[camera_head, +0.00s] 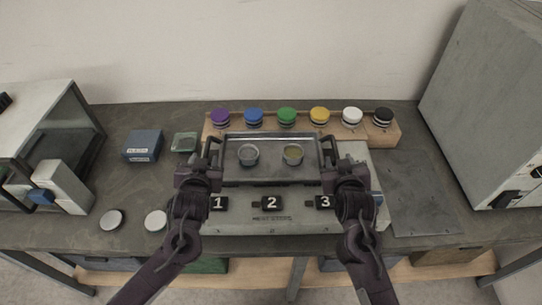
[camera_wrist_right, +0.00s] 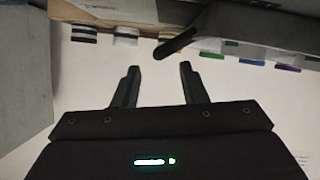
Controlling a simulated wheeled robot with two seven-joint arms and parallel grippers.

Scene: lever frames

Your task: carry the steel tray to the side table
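The steel tray (camera_head: 270,174) lies in the middle of the bench in the head view, with two small round cups (camera_head: 248,154) in it. It has a dark upright handle at each end. My left gripper (camera_head: 211,160) is at the left handle; its fingers are too small and dark to tell if they hold it. My right gripper (camera_head: 335,163) is near the right handle. In the right wrist view my right gripper (camera_wrist_right: 159,66) has its fingers apart with nothing between them; a dark bar (camera_wrist_right: 182,37), likely the handle, lies just beyond the tips. The side table cannot be made out.
A wooden rack (camera_head: 392,133) with several coloured-lid jars stands behind the tray. A grey panel (camera_head: 270,217) marked 1, 2, 3 lies in front. A blue box (camera_head: 143,146) and white discs (camera_head: 111,219) are left. A large grey cabinet (camera_head: 492,100) stands right.

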